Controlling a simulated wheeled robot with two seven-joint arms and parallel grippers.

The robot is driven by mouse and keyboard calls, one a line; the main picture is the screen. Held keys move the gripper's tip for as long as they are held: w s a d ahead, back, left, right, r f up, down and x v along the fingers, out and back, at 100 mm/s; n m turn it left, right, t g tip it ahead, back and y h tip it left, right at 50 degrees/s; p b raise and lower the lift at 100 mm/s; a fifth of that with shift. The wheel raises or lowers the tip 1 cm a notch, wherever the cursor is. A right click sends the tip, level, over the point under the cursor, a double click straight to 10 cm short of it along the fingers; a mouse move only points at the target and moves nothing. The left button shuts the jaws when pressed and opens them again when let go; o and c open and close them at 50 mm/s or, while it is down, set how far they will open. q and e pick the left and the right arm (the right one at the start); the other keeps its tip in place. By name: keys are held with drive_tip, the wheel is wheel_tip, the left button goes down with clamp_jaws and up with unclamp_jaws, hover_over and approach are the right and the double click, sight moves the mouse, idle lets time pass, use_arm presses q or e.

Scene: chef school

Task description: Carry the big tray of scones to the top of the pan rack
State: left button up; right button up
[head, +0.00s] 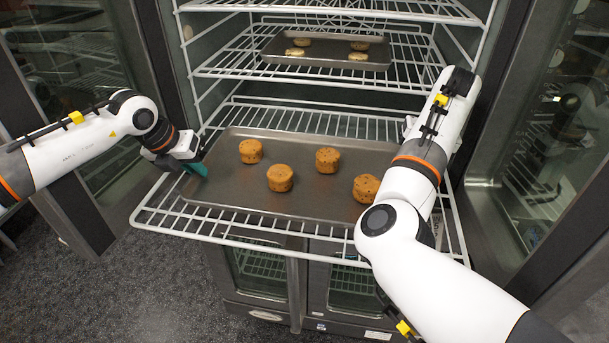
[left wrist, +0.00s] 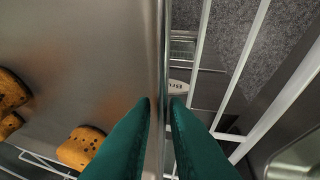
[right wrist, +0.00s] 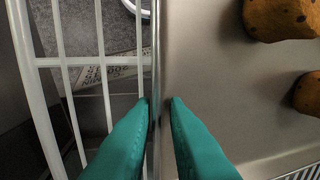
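The big tray (head: 225,190), a grey metal sheet with several brown speckled scones (head: 280,178), is at the pulled-out wire shelf of an open oven. I cannot tell if it rests on the wires or is just above them. My left gripper (head: 196,168) is at its left edge; in the left wrist view the teal fingers (left wrist: 160,102) are close together on both sides of the tray's rim. My right gripper is hidden behind my right arm in the head view; in the right wrist view its fingers (right wrist: 159,101) close around the opposite rim. No pan rack shows.
The wire shelf (head: 270,243) sticks out toward me. A smaller tray (head: 318,65) with several pale scones sits on the shelf above. Open glass doors stand at left (head: 75,85) and right (head: 530,180). Grey floor (head: 120,290) is clear at the lower left.

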use_arm(q)
drive_tip(key=shift+c, duration=0.4)
use_arm(e)
drive_tip(key=shift+c, duration=0.4)
use_arm(q)
clamp_jaws()
use_arm(e)
clamp_jaws()
use_arm(q)
drive_tip(key=shift+r, duration=0.2)
use_arm(e)
drive_tip(key=shift+w+d+r, duration=0.1)
drive_tip(key=shift+r, duration=0.1)
